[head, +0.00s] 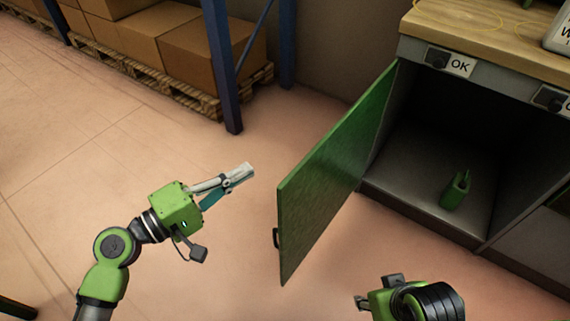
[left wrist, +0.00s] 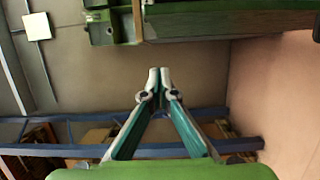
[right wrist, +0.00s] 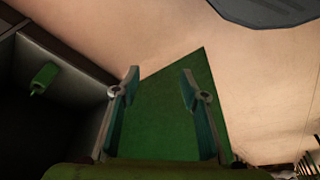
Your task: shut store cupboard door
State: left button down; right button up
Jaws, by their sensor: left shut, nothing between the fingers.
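The green store cupboard door (head: 335,170) stands wide open in the head view, hinged at the left side of the grey cupboard (head: 420,190). A dark handle (head: 276,238) sits near its free edge. My left gripper (head: 248,170) is shut and empty, left of the door and apart from it. In the left wrist view its fingertips (left wrist: 159,72) meet. My right gripper (head: 362,303) is at the bottom of the head view, partly cut off, in front of the cupboard. In the right wrist view its fingers (right wrist: 160,82) are apart, with the green door (right wrist: 165,120) showing beyond them.
A small green object (head: 455,190) stands inside the cupboard on its floor. A wooden worktop (head: 490,35) with an OK label (head: 460,65) below it tops the cupboard. A blue rack post (head: 222,70) and boxes on pallets (head: 200,50) stand behind. Floor left of the door is clear.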

pick_arm(q)
jog(key=w+d, duration=0.2)
jog(key=d, duration=0.7)
jog(key=shift+w+d+p, duration=0.4)
pick_arm(e)
jog(key=shift+w+f, duration=0.3)
jog(key=shift+f, duration=0.35)
pick_arm(q)
jog(key=shift+d, duration=0.1)
